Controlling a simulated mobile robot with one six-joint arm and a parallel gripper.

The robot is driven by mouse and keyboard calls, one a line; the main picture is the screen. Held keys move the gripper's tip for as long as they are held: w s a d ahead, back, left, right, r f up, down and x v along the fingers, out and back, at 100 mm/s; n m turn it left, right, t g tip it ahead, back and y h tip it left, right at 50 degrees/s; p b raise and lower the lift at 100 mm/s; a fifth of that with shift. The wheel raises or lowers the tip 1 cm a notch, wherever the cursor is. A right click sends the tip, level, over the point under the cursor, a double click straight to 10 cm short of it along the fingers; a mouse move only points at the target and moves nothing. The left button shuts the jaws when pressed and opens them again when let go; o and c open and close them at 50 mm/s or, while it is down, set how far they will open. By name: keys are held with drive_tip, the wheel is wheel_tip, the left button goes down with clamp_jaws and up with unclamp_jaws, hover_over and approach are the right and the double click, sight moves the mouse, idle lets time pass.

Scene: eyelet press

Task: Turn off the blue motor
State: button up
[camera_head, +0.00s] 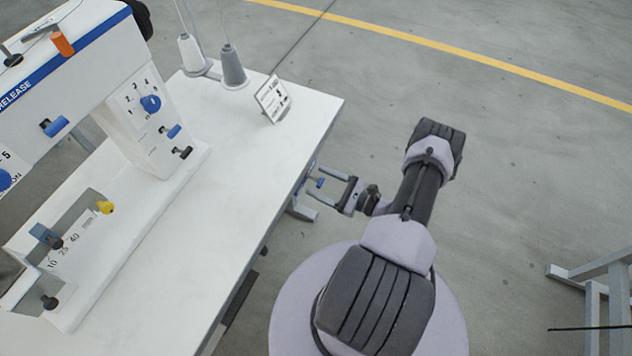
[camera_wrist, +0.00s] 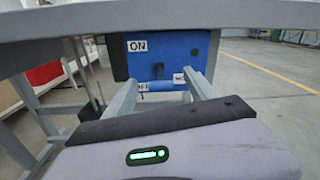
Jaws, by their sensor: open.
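The blue motor (camera_wrist: 205,45) hangs under the table edge, straight ahead in the wrist view. On its face are a white ON label (camera_wrist: 138,46) at upper left, a dark switch (camera_wrist: 158,72) near the middle, and a lower label, partly hidden by a finger, reading something like OFF. A light blue bar (camera_wrist: 160,87) crosses low between my fingers; I cannot tell what it belongs to. My gripper (camera_wrist: 160,78) is open and empty, its fingers pointing at the motor's face. In the head view my gripper (camera_head: 314,181) is beside the table's right edge, low down.
The white table (camera_head: 255,160) carries a sewing-machine-like press (camera_head: 150,125) with blue knobs, thread cones (camera_head: 233,68) and a small sign (camera_head: 271,99). The tabletop edge lies just above my gripper. A grey stand (camera_head: 595,285) is at lower right. The floor behind is clear.

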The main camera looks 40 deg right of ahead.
drive_tip(key=shift+x, duration=0.9)
drive_tip(key=c, duration=1.4)
drive_tip(key=shift+o, duration=0.2)
drive_tip(key=shift+a+f+b, duration=0.1)
drive_tip(key=shift+f+b, duration=0.35)
drive_tip(key=shift+b, duration=0.55)
drive_tip(key=shift+f+t+b, duration=0.1)
drive_tip(key=shift+t+b, duration=0.4)
drive_tip(key=shift+b, duration=0.05)
drive_tip(key=shift+r, duration=0.3)
drive_tip(key=o, duration=1.4)
drive_tip(key=shift+c, duration=0.2)
